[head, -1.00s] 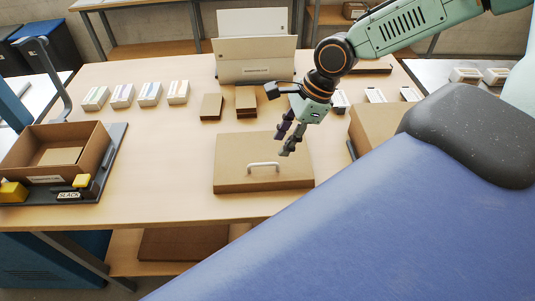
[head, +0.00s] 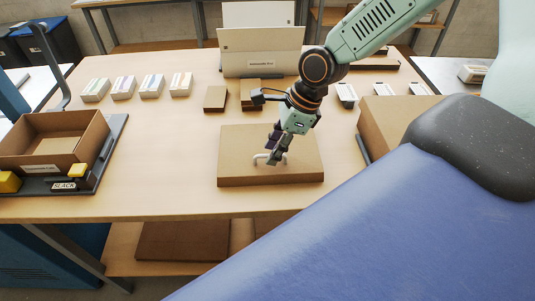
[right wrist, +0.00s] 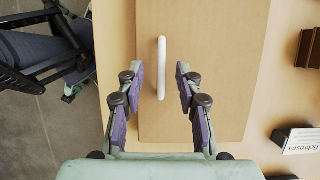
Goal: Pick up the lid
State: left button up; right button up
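The lid (head: 242,168) is a flat brown cardboard piece with a white handle (head: 258,158) on top. It lies on the wooden table near the front middle. My right gripper (head: 276,158) is right at the handle in the head view and covers part of it. In the right wrist view the gripper (right wrist: 160,78) is open, with the white handle (right wrist: 161,68) between the lines of its two fingers and touching neither. The lid also shows there (right wrist: 205,40). My left gripper is not in view.
An open brown box (head: 85,130) stands on a dark tray at the left. Small brown boxes (head: 215,99) and several white cartons (head: 152,86) stand behind the lid. A large cardboard box (head: 385,120) is at the right. Table left of the lid is clear.

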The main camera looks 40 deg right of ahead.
jog(key=shift+w+f+b, duration=0.15)
jog(key=shift+f+b, duration=0.2)
jog(key=shift+f, duration=0.45)
jog(key=shift+a+r, duration=0.1)
jog(key=shift+c, duration=0.3)
grip_shut()
